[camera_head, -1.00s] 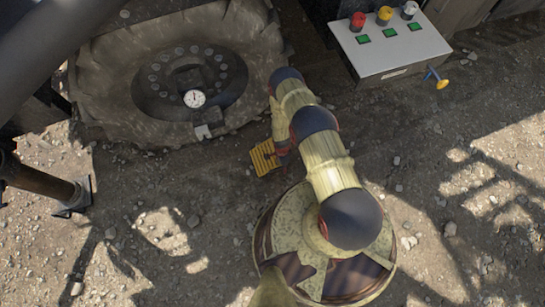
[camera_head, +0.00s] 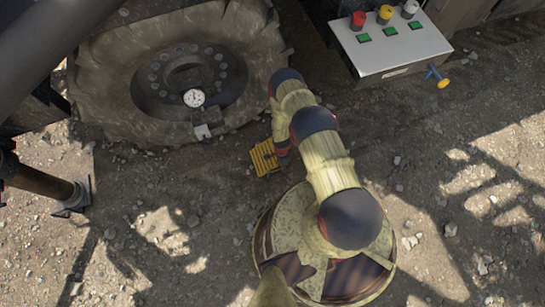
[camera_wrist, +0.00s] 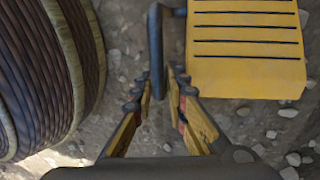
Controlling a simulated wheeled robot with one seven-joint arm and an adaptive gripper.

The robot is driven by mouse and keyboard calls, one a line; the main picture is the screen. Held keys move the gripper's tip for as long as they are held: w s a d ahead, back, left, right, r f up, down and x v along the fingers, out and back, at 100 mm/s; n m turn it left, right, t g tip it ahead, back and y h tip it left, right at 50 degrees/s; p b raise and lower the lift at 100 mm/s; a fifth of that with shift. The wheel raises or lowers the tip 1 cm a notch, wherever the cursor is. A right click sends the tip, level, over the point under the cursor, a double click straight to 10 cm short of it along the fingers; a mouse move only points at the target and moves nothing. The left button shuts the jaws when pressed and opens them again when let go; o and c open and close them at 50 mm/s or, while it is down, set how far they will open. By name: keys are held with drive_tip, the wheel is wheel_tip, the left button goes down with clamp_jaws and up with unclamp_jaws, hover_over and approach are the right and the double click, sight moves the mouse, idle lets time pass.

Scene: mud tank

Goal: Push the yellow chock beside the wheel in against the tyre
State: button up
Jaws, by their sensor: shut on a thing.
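The yellow chock (camera_head: 264,158) lies on the ground at the lower right of the big muddy tyre (camera_head: 105,75) in the head view. A strip of bare ground shows between chock and tyre. In the wrist view, the chock's slotted yellow top (camera_wrist: 246,50) fills the upper right. Its dark bar handle (camera_wrist: 155,40) stands out on the left side. My gripper (camera_wrist: 163,85) has its fingers closed about this handle. In the head view my arm comes down at the chock's right side and mostly hides the gripper.
A round gauge (camera_head: 194,98) sits at the wheel hub. A pale control box (camera_head: 390,42) with red, yellow and white knobs stands at upper right, with a blue and yellow handle (camera_head: 437,78) beside it. A post with a foot (camera_head: 72,200) stands at left. Stony ground lies open at right.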

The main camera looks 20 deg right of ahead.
drive_tip(key=shift+s, duration=0.15)
clamp_jaws()
drive_tip(key=shift+d, duration=0.25)
drive_tip(key=shift+d, duration=0.4)
drive_tip(key=w+b, duration=0.3)
drive_tip(key=w, duration=0.3)
drive_tip(key=shift+w, duration=0.15)
drive_tip(key=shift+w+a, duration=0.1)
drive_tip(key=shift+w, duration=4.95)
